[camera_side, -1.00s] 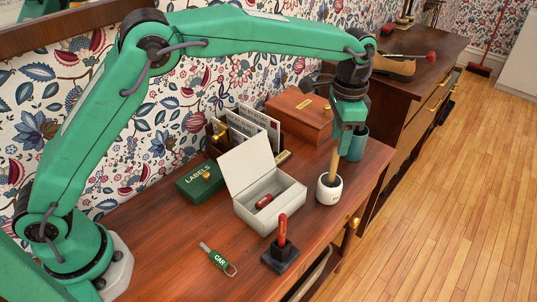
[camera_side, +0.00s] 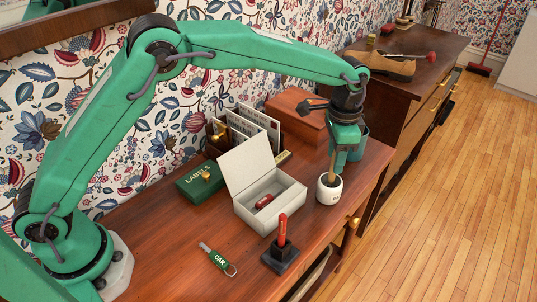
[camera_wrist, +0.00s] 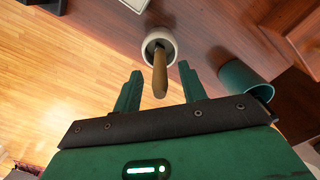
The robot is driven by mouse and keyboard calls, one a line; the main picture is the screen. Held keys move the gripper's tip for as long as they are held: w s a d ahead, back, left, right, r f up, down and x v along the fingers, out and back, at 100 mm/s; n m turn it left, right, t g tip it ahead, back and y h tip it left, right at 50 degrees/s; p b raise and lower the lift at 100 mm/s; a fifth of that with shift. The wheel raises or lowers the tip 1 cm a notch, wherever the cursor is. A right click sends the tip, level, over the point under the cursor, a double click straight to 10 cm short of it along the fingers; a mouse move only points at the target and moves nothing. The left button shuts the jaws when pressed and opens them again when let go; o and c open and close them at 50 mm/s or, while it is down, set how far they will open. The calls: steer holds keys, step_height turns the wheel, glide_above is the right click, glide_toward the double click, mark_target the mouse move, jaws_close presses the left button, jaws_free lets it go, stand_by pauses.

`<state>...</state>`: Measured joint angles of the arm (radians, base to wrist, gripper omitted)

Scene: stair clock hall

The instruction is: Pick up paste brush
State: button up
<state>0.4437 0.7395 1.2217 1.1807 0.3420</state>
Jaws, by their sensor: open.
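The paste brush stands in a white pot (camera_side: 329,189) near the right end of the desk, with its wooden handle (camera_side: 332,168) pointing up. In the wrist view, the brush handle (camera_wrist: 160,76) rises from the pot (camera_wrist: 157,40) toward the camera. My gripper (camera_side: 340,160) is above the pot in the side view, close to the handle's upper part. In the wrist view, my gripper (camera_wrist: 158,85) is open, with the handle's end showing between its two green fingers. Contact with the handle cannot be told. The bristles are hidden inside the pot.
A teal cup (camera_wrist: 245,80) stands close by my gripper. An open white box (camera_side: 278,208) with a red item is left of the pot.

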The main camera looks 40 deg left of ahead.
mark_target(331, 177)
steer(key=shift+f, duration=1.25)
jaws_close()
